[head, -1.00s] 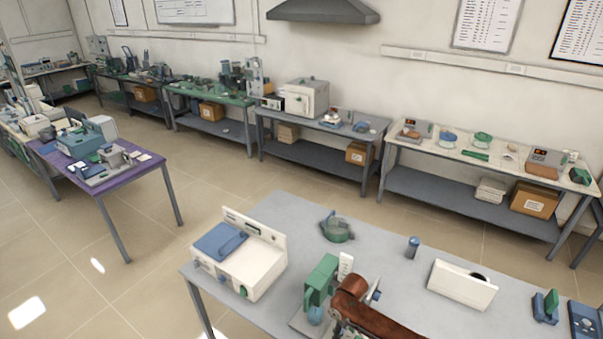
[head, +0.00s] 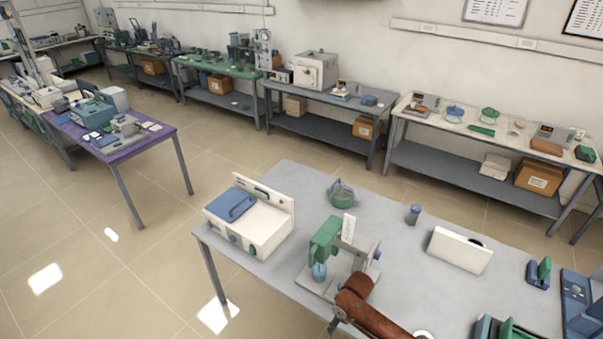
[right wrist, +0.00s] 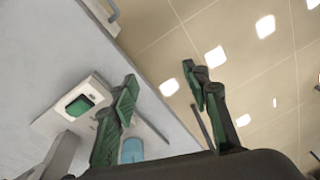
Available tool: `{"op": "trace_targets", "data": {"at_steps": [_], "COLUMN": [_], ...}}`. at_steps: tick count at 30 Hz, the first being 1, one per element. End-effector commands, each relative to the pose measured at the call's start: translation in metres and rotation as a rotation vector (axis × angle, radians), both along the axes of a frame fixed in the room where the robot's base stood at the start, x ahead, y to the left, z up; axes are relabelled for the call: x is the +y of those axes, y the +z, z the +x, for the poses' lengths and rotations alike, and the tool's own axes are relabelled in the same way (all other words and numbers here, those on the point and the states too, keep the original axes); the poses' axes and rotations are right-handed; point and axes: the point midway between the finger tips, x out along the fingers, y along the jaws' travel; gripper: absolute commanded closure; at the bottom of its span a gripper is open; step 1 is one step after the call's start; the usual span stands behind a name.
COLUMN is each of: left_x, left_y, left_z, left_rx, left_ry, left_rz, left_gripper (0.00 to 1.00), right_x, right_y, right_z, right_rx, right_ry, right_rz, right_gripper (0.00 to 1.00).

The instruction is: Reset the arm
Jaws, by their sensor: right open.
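My right arm, a reddish-brown link, comes in from the bottom of the head view. My right gripper (head: 334,324) shows there only as a small dark shape by the table's front edge. In the right wrist view its two dark fingers with green pads (right wrist: 160,80) are spread apart, with nothing between the tips. My left gripper is not in view.
A green and white device (head: 325,240) stands on the grey table (head: 400,280) close to my right arm. A white furnace-like box with a blue top (head: 250,225) is to its left.

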Motion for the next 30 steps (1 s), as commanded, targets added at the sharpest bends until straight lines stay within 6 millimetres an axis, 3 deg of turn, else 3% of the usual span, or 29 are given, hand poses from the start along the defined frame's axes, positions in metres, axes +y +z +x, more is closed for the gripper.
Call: {"op": "trace_targets", "data": {"at_steps": [6,11,14,21,30], "left_x": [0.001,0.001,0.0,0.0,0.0], "left_y": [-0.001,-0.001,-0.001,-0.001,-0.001], "left_z": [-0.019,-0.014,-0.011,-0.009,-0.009], "left_rx": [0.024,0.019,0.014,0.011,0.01], "left_ry": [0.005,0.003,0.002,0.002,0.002], "left_rz": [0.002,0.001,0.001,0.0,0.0], "left_gripper": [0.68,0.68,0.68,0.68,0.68], "right_x": [0.017,0.003,-0.024,-0.108,-0.179], "right_y": [-0.009,-0.005,0.001,0.018,0.036], "right_z": [-0.049,-0.089,-0.114,-0.177,-0.237], "right_rx": [-0.038,-0.104,-0.148,-0.229,-0.266], "right_ry": [-0.024,-0.117,-0.204,-0.416,-0.566], "right_rz": [0.104,0.17,0.18,0.113,0.003], "right_gripper": [0.57,0.57,0.57,0.57,0.57]}}
